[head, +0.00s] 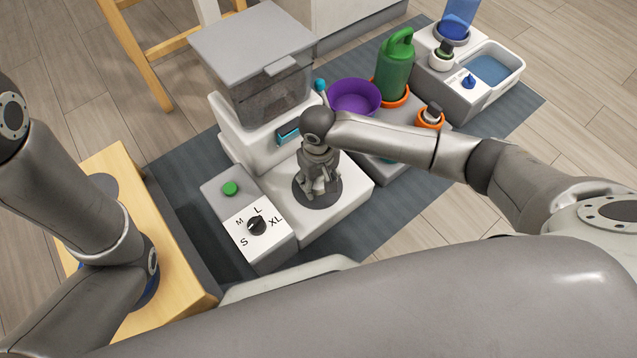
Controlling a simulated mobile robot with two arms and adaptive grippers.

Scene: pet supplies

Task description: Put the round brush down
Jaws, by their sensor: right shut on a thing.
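My right gripper (319,188) points down over a dark round plate (328,202) on the white base of the dispenser. Its fingers are closed together low over the plate. The round brush in them is hidden by the fingers, and I cannot make out its shape or whether it touches the plate. My left arm shows at the left, but its gripper is not in view.
The dispenser's grey hopper (252,62) stands behind the gripper. A control box (248,222) with a dial is at front left. A purple bowl (354,97), green watering can (394,68) and orange-ringed holder (431,118) stand close behind the right forearm.

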